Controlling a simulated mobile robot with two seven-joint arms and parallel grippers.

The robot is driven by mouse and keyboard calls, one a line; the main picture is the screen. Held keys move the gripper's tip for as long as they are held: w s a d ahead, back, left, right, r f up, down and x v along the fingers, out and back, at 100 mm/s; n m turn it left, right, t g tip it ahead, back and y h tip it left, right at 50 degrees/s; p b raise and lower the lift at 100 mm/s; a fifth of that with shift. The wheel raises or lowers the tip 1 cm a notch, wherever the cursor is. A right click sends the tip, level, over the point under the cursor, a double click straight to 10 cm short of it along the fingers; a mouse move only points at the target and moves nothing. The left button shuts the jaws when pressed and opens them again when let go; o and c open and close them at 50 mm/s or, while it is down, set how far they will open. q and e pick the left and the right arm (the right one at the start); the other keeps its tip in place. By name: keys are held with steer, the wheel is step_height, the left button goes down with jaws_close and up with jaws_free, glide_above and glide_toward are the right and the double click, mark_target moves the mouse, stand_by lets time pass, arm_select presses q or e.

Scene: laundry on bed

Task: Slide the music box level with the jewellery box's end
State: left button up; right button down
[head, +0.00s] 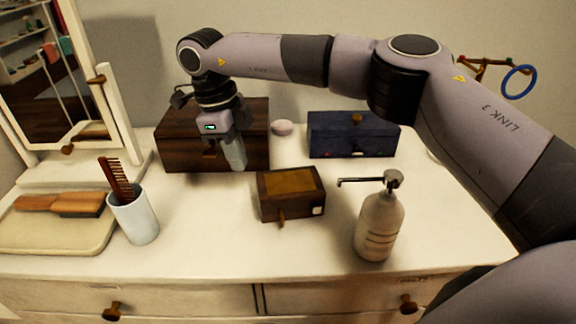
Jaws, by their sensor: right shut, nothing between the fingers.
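The small wooden box with a tan top panel and a peg at its front, which looks like the music box (291,195), sits mid-dresser, slightly turned. A larger dark brown box (182,143), perhaps the jewellery box, stands behind it to the left. A dark blue box (352,137) with a knob stands behind it to the right; I cannot tell for certain which is the jewellery box. My right gripper (237,164) points down, shut and empty, in front of the brown box's right part and behind and left of the music box. My left gripper is not in view.
A pump bottle (379,226) stands right of the music box. A white cup (134,217) with a comb, a brush (62,204) on a tray and a mirror (50,68) are at left. A pinkish oval (282,128) lies between the back boxes.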

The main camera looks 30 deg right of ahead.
mark_target(292, 181)
steer(key=s+d, duration=0.4)
steer(key=d, duration=0.1)
steer(key=s+d+p, duration=0.1)
steer(key=s+d, duration=0.1)
steer(key=shift+s+d, duration=0.15)
steer(key=shift+d, duration=0.25)
steer(key=shift+f, duration=0.8)
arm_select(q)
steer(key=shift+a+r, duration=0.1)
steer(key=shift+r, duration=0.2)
arm_select(e)
steer(key=shift+s, duration=0.1)
